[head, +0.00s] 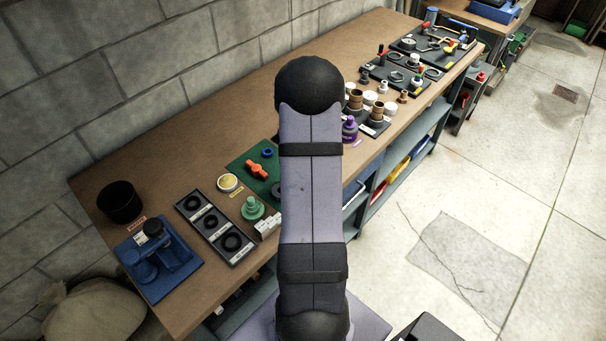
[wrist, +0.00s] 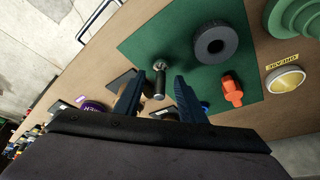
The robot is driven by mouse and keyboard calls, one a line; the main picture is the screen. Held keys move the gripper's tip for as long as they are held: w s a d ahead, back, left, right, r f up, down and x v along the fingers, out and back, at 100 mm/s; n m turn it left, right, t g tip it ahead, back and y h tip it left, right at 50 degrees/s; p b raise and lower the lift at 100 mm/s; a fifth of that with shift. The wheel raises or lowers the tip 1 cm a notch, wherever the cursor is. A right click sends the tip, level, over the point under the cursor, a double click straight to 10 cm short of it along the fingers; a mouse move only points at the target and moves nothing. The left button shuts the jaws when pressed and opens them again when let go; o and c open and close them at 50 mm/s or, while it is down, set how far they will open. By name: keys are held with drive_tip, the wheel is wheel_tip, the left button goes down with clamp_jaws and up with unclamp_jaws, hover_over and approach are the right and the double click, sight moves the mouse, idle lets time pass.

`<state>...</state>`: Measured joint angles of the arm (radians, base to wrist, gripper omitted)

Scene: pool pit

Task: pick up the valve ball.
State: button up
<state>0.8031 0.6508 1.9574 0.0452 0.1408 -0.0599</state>
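In the wrist view, a small shiny round metal piece (wrist: 159,65), which looks like the valve ball, is at the edge of the green mat (wrist: 190,72). A grey cylindrical part (wrist: 159,84) runs from it toward my gripper; I cannot tell whether the two are joined. My gripper (wrist: 160,78) is open, its two blue fingers apart on either side of this part. I see no contact with the fingers. In the head view my arm hides the gripper and the metal piece.
On the mat are a dark ring (wrist: 209,47), an orange part (wrist: 231,91) and a blue ring (head: 267,153). A grease tin (wrist: 286,81) and a green stepped piece (head: 252,209) stand nearby.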

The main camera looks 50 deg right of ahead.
clamp_jaws()
